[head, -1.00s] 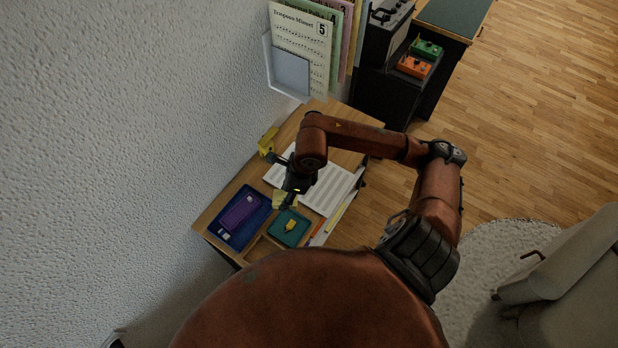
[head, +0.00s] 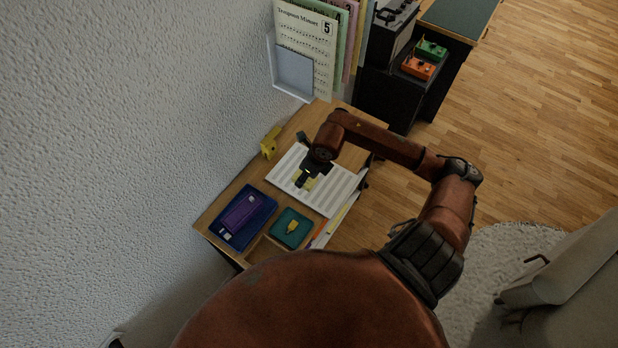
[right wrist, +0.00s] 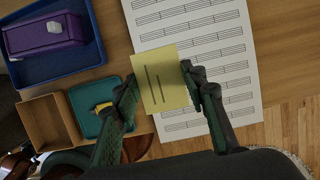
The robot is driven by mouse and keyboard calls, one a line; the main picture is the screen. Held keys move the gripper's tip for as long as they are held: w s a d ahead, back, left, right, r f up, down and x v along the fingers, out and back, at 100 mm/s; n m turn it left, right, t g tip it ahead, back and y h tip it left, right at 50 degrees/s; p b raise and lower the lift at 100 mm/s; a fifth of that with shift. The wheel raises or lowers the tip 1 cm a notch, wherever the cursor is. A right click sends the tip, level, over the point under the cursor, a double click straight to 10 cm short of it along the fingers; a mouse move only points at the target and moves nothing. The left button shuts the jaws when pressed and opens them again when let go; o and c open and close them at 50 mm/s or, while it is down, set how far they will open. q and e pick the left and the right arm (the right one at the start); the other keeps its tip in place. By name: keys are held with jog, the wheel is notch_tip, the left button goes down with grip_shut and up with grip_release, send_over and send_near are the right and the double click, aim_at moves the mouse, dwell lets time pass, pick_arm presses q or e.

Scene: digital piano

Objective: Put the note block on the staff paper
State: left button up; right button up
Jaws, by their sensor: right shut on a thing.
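The note block is a flat yellow square with two dark lines, seen in the right wrist view (right wrist: 160,80). My right gripper (right wrist: 160,85) is shut on it, one finger at each side. In the head view the gripper (head: 307,181) and the yellow block (head: 311,184) are over the staff paper (head: 340,185), partly covering it. The staff paper is white with printed staves and also shows in the right wrist view (right wrist: 220,50). I cannot tell whether the block touches the paper. My left gripper is not in view.
A blue tray (head: 266,210) with a purple case (head: 240,212) lies left of the paper. A teal tray (head: 281,232) holds a small yellow item. Another yellow object (head: 270,143) stands near the wall. Pencils (head: 338,219) lie along the desk's right edge.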

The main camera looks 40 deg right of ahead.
jog(key=d+f, duration=0.1)
jog(key=w+f, duration=0.1)
jog(key=d+f, duration=0.1)
jog(key=shift+w+d+f, duration=0.3)
jog(key=shift+f, duration=0.1)
jog(key=shift+d+f, duration=0.15)
jog(key=shift+f, duration=1.5)
jog(key=shift+f, duration=0.15)
jog(key=o, duration=1.2)
jog(key=shift+c, duration=0.2)
jog(key=shift+o, duration=0.2)
jog(key=a+v, duration=0.1)
jog(key=v, duration=1.1)
jog(key=shift+d, duration=0.45)
